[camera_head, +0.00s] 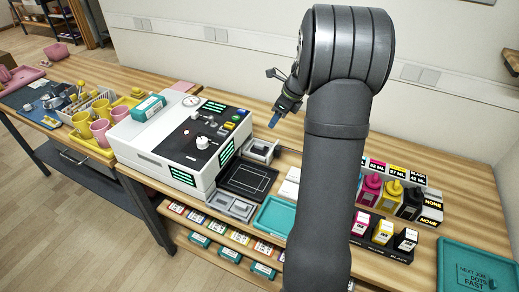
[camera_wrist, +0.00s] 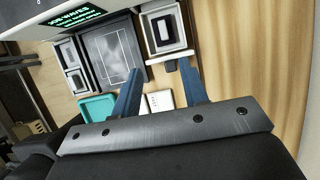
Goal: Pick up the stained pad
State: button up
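I cannot tell for certain which item is the stained pad; no stain is clear. White block-like pads (camera_head: 289,188) lie right of the black tray (camera_head: 229,186); they also show in the wrist view (camera_wrist: 153,101), between my fingers. My gripper (camera_head: 274,119) is above the bench near the back holder. In the wrist view its blue fingers (camera_wrist: 161,78) are apart with nothing held.
The white press machine (camera_head: 150,140) stands left of the tray. A teal tray (camera_head: 275,218) lies at the bench front. My arm hides the middle of the bench. Ink bottles (camera_head: 388,195) and a second teal tray (camera_head: 455,262) are on the right. Bare wood lies behind the holders.

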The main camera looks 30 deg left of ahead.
send_over(260, 145)
jog(key=d, duration=0.2)
jog(key=f, duration=0.9)
jog(key=shift+s+d+f, duration=0.2)
jog(key=shift+f, duration=0.05)
jog(key=shift+w+x, duration=0.15)
jog(key=shift+x, duration=1.2)
jog(key=shift+w+x, duration=0.15)
jog(key=shift+x, duration=1.15)
jog(key=shift+c, duration=0.4)
grip_shut()
